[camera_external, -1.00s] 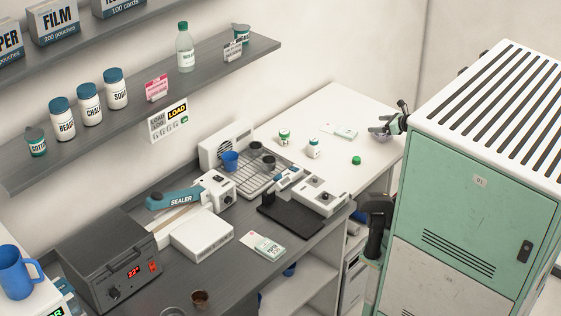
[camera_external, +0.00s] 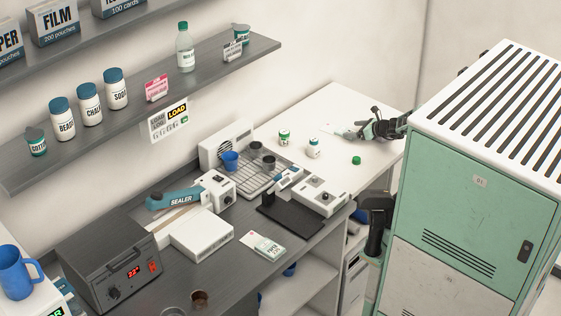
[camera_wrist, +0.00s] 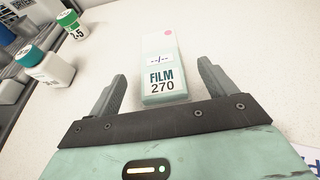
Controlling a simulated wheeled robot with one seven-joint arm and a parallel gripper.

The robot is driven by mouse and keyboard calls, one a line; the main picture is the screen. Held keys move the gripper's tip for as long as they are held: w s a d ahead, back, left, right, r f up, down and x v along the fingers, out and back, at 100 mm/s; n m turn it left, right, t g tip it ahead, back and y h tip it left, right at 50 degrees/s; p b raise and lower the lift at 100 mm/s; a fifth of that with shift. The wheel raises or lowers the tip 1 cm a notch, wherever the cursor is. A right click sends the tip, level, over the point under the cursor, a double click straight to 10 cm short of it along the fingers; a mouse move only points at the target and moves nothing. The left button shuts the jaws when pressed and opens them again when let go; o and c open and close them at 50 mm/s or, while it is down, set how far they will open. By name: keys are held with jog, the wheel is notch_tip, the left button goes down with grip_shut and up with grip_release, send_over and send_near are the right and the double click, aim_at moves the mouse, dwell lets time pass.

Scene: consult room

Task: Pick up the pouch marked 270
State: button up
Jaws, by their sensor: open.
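The pouch marked 270 (camera_wrist: 160,62) lies flat on the white counter in the wrist view. It is pale green and white, with "FILM 270" in dark print and a pink dot at its far end. My gripper (camera_wrist: 158,85) is open, with one finger on each side of the pouch's near end and gaps between them. I cannot tell how high the fingers are above the counter. In the external view my gripper (camera_external: 345,133) is over the back of the white counter and hides most of the pouch.
Left of the pouch stand a white bottle with a teal cap (camera_wrist: 45,68) and a green-capped jar (camera_wrist: 72,24). A green cap (camera_external: 356,160) lies on the white counter (camera_external: 335,95). A printed packet (camera_wrist: 308,155) shows at the wrist view's lower right corner.

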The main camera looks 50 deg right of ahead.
aim_at(341, 129)
jog(key=x, duration=0.5)
jog(key=shift+w+a+p, duration=0.1)
jog(key=shift+w+p, duration=0.15)
jog(key=shift+p, duration=0.05)
jog(key=shift+f, duration=0.1)
jog(key=shift+c, duration=0.3)
jog(key=c, duration=1)
